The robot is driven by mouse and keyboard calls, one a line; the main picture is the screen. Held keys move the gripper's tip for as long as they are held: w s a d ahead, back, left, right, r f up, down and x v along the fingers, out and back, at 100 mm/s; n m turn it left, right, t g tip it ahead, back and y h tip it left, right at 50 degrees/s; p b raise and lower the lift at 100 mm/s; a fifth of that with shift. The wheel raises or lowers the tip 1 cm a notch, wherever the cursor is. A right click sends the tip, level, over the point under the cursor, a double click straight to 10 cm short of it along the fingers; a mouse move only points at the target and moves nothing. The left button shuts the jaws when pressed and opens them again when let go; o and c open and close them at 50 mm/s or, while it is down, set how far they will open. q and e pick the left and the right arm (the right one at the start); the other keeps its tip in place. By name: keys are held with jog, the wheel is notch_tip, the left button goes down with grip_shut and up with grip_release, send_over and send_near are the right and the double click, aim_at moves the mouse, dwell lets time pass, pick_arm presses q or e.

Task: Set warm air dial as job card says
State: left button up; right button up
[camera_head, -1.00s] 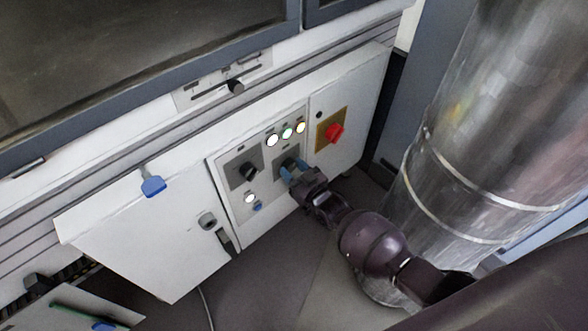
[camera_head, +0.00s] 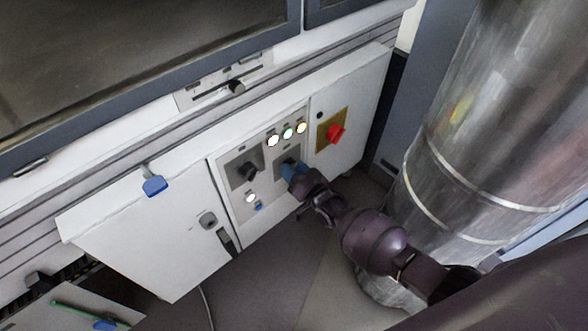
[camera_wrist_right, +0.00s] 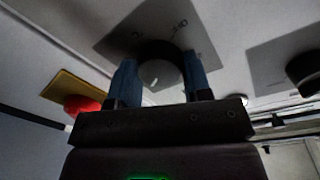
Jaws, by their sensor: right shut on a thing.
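My right gripper (camera_head: 292,171) is at the right-hand dial on the white control panel (camera_head: 232,208). In the right wrist view its two blue fingers (camera_wrist_right: 160,80) are shut on a round black dial knob (camera_wrist_right: 158,52) on a grey plate (camera_wrist_right: 117,38), one finger on each side. A second black dial (camera_head: 248,171) on a grey plate sits to the left and is free. No readable job card shows. My left gripper is not in view.
A red knob (camera_head: 335,133) on a yellow plate is right of the gripped dial. Several lit lamps (camera_head: 287,133) are above it. A large metal duct (camera_head: 440,150) stands close to my right arm. A slider (camera_head: 236,87) is above the panel. Open floor lies in front.

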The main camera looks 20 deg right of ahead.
jog(key=o, duration=0.9)
jog(key=shift+s, duration=0.1)
jog(key=p+v, duration=0.2)
jog(key=v, duration=0.8)
jog(key=shift+s+d, duration=0.1)
jog(key=shift+s, duration=0.25)
